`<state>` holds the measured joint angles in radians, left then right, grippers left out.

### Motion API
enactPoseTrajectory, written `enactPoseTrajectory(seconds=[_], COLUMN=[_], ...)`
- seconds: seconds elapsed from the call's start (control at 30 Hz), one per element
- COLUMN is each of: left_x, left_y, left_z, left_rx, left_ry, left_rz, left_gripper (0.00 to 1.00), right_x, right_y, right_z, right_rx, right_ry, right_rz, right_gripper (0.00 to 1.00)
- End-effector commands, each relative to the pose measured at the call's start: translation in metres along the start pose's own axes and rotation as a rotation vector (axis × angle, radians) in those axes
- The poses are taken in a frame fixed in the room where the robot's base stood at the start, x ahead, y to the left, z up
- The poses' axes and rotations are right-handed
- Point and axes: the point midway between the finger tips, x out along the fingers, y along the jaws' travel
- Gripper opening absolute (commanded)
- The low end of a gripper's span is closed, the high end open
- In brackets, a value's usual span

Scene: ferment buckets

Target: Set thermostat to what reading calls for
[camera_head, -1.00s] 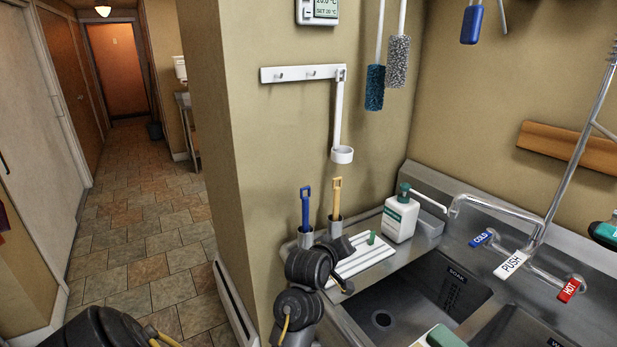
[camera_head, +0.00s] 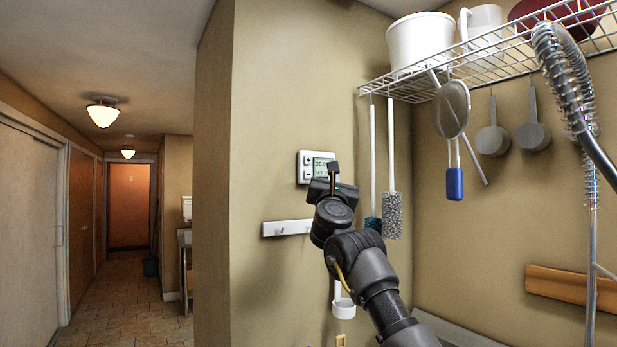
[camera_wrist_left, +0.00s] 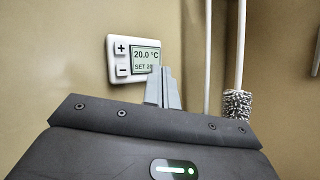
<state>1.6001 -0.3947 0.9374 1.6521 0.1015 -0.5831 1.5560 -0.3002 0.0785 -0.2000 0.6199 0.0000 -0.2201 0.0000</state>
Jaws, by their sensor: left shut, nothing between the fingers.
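The white thermostat (camera_head: 304,168) is on the tan wall, with plus and minus buttons on its left and a grey display on its right. In the left wrist view the thermostat (camera_wrist_left: 116,82) reads 20.0 °C above SET 20; the end of the SET line is hidden by the fingers. My left gripper (camera_head: 334,168) is raised in front of the thermostat's lower right part. In the left wrist view its fingers (camera_wrist_left: 163,88) are shut and empty, right of the minus button. Contact with the thermostat cannot be told. My right gripper is out of view.
A white hook rail (camera_head: 287,228) is below the thermostat. A grey bottle brush (camera_head: 392,213) and a blue brush hang to the right, under a wire shelf (camera_head: 420,83) with white containers. A strainer (camera_head: 453,108) and pans hang farther right. A hallway opens at left.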

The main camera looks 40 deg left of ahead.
Motion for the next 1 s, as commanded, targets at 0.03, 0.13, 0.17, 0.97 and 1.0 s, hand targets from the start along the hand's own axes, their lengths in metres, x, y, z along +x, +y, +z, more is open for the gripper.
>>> enactPoseTrajectory(seconds=[0.03, 0.13, 0.17, 0.97, 1.0], left_x=[0.001, 0.002, 0.002, 0.043, 0.046], left_y=[0.001, 0.003, 0.003, 0.032, 0.035], left_z=[0.004, 0.007, 0.008, -0.021, -0.023], left_rx=[-0.02, -0.036, -0.037, -0.03, -0.031], left_ry=[-0.003, -0.005, -0.005, -0.005, -0.005], left_rz=[0.004, 0.007, 0.007, 0.008, 0.008], left_gripper=[0.0, 0.0, 0.0, 0.0, 0.0], right_x=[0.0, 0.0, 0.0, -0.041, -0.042], right_y=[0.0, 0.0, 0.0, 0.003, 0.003], right_z=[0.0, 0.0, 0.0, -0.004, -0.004], right_rx=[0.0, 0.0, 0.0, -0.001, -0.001], right_ry=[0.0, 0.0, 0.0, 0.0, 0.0], right_rz=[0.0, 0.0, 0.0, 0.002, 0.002], right_gripper=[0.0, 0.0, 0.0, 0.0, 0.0])
